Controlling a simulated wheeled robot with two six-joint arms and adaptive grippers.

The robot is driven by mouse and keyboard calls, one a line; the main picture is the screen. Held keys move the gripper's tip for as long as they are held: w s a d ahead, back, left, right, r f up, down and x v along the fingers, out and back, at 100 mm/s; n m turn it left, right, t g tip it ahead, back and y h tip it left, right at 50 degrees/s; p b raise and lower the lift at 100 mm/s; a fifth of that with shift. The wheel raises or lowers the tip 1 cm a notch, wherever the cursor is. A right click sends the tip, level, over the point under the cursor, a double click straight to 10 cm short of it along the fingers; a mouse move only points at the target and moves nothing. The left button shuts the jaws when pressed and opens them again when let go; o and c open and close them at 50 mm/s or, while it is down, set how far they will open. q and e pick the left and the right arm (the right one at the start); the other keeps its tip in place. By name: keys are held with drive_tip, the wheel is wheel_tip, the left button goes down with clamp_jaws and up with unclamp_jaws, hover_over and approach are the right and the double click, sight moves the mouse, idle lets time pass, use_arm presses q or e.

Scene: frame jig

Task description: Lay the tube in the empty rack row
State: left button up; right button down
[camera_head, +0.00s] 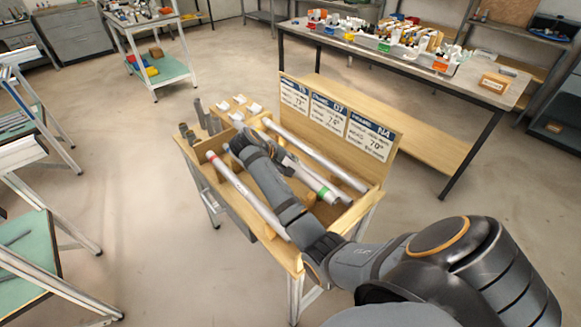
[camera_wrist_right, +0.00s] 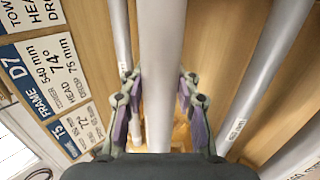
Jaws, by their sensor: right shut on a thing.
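My right gripper (camera_wrist_right: 162,108) is shut on a pale grey tube (camera_wrist_right: 160,60), which runs lengthwise between its purple-padded fingers. In the head view a tube with a green band (camera_head: 321,190) lies beside my right forearm and appears to be this held tube. It is over the wooden rack (camera_head: 290,250); its height above the rack is hard to judge. A long plain tube (camera_head: 315,155) lies along the back by the sign panel. A tube with a red band (camera_head: 243,192) lies at the front left. My forearm hides the rack's middle. My left gripper is out of view.
A wooden back panel (camera_head: 393,135) with several sign cards stands behind the rack. A long workbench (camera_head: 480,88) with bins stands behind. Open floor surrounds the rack.

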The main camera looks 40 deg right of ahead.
drive_tip(key=shift+f+b, duration=0.65)
drive_tip(key=shift+f, duration=2.1)
drive_tip(key=shift+f, duration=0.25)
drive_tip(key=c, duration=0.9)
unclamp_jaws()
drive_tip(key=shift+a, duration=0.1)
